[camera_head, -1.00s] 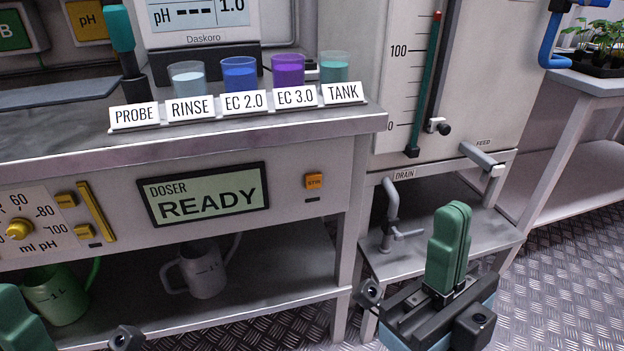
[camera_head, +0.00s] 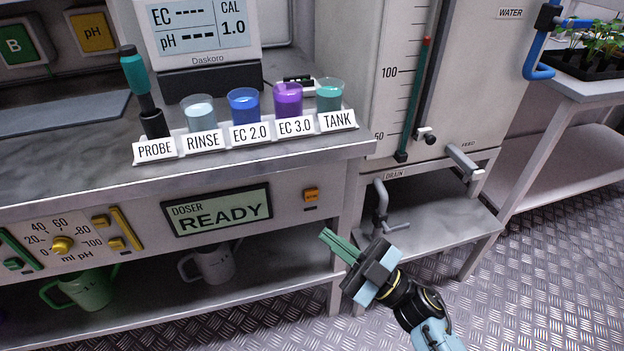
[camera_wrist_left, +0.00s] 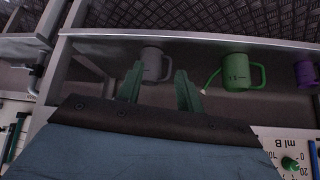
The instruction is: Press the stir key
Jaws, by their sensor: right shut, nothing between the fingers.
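A small orange key (camera_head: 311,195) sits on the doser's front panel, right of the READY display (camera_head: 217,210); its lettering is too small to read now. I take it for the stir key. My right gripper (camera_head: 328,238) is shut and empty, below and slightly right of this key and apart from it, its fingers pointing up and left toward the bench front. My left gripper is out of the head view. In the left wrist view, my left gripper (camera_wrist_left: 160,86) has its fingers apart with nothing held between them.
A dial (camera_head: 62,244) and yellow keys are left of the display. A green jug (camera_head: 90,290) and grey jug (camera_head: 213,265) stand on the lower shelf. Labelled cups and a probe line the bench edge (camera_head: 250,163). A drain tap (camera_head: 381,205) is right of the bench.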

